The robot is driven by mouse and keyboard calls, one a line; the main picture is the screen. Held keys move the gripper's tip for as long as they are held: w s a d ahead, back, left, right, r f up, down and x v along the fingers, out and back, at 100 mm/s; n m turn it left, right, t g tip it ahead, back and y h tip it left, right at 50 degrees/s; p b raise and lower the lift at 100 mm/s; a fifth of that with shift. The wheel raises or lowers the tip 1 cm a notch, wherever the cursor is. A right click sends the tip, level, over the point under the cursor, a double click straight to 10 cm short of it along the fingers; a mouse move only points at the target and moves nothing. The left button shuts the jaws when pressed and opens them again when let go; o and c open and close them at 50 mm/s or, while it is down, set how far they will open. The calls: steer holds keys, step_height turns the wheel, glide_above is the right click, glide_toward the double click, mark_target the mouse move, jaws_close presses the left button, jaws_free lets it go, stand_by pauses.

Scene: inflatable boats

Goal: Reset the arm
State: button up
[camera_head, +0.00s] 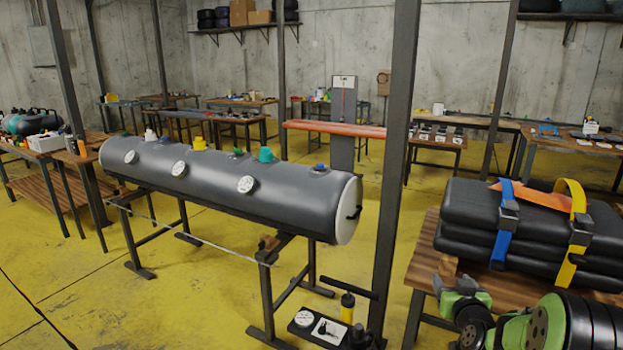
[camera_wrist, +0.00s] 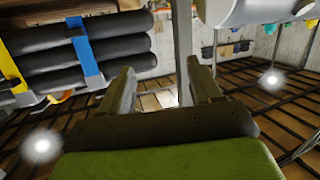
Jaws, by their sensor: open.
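My gripper (camera_wrist: 160,82) shows in the wrist view with its two dark fingers spread apart and nothing between them. Its green body fills the bottom of that view. In the head view, green and black parts of my arm are at the lower right, beside the wooden bench (camera_head: 515,290) with the strapped tubes. The wrist view looks tilted or turned over, with the stacked black tubes at its upper left. I cannot tell the exact gap between my gripper and the bench.
Black rolled tubes (camera_head: 480,230) with blue and yellow straps lie on the right bench. A long grey cylinder (camera_head: 225,185) with gauges and coloured caps rests on a stand at centre left. A dark post (camera_head: 393,160) rises between them. Yellow floor (camera_head: 190,300) is open at lower left.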

steer(key=s+a+r+n+g+y, duration=0.1)
steer(key=s+a+r+y, duration=0.15)
steer(key=a, duration=0.35)
steer(key=s+a+r+n+g+y, duration=0.1)
steer(key=s+a+r+n+g, duration=0.15)
steer(key=a, duration=0.35)
steer(key=s+a+m+g, duration=0.1)
steer(key=s+a+g, duration=0.3)
steer(key=s, duration=1.1)
steer(key=s+a+g, duration=0.2)
steer(key=s+a, duration=0.4)
steer(key=s, duration=0.9)
step_height(320, 180, up, 12)
steer(key=p, duration=1.2)
steer(key=shift+w, duration=0.15)
steer(key=shift+m, duration=0.25)
